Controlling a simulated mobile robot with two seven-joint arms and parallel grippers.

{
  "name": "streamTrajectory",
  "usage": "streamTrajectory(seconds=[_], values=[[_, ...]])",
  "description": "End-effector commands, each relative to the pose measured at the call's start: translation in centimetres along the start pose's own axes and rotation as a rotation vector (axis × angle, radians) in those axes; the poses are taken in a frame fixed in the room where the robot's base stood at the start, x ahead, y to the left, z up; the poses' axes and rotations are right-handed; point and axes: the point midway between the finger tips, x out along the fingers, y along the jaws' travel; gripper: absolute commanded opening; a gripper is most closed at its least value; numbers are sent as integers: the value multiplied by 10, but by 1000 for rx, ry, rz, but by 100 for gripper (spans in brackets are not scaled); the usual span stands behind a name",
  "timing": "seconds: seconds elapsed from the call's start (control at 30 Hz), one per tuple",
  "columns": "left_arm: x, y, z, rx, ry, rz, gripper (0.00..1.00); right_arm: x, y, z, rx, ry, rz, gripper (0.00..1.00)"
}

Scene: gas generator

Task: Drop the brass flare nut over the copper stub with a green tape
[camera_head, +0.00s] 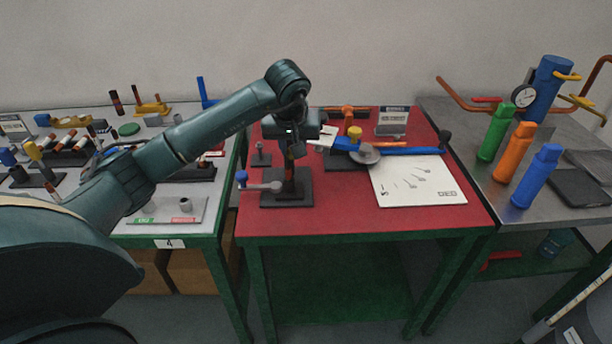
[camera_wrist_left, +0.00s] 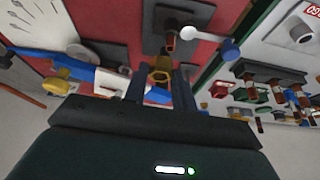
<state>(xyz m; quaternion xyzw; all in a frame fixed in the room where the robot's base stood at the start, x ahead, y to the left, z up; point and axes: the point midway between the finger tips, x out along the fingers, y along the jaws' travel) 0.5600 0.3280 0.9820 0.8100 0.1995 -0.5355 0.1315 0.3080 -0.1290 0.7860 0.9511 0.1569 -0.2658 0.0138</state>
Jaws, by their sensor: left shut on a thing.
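My left gripper (camera_head: 291,153) is above the red table, over a dark stand (camera_head: 287,198). In the left wrist view my left gripper (camera_wrist_left: 160,84) is shut on the brass flare nut (camera_wrist_left: 160,69), held between the fingertips. Just beyond the nut, a reddish-brown copper stub (camera_wrist_left: 171,40) stands on the dark plate (camera_wrist_left: 193,10); nut and stub look apart. I cannot make out green tape on this stub. A white lever with a blue knob (camera_wrist_left: 230,50) sticks out beside it. My right gripper is not in view.
A blue-handled tool (camera_head: 410,151), a yellow-topped piece (camera_head: 354,132) and a white sheet (camera_head: 418,182) lie right of the stand. Green, orange and blue bottles (camera_head: 538,175) stand on the right table. The grey left table (camera_head: 222,190) holds several banded copper pieces (camera_head: 72,141).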

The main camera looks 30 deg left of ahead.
Motion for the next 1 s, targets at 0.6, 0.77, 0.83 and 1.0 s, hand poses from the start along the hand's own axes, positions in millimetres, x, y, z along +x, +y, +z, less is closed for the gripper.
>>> streamTrajectory(seconds=[0.6, 0.77, 0.83, 1.0], values=[[4, -15, -23, -63, -9, -26, 18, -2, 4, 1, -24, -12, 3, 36], [13, -14, -18, -63, -12, -26, 18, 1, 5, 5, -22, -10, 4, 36], [20, -14, -15, -62, -12, -27, 18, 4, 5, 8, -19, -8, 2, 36], [36, -15, -9, -62, -11, -27, 18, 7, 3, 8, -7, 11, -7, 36]])
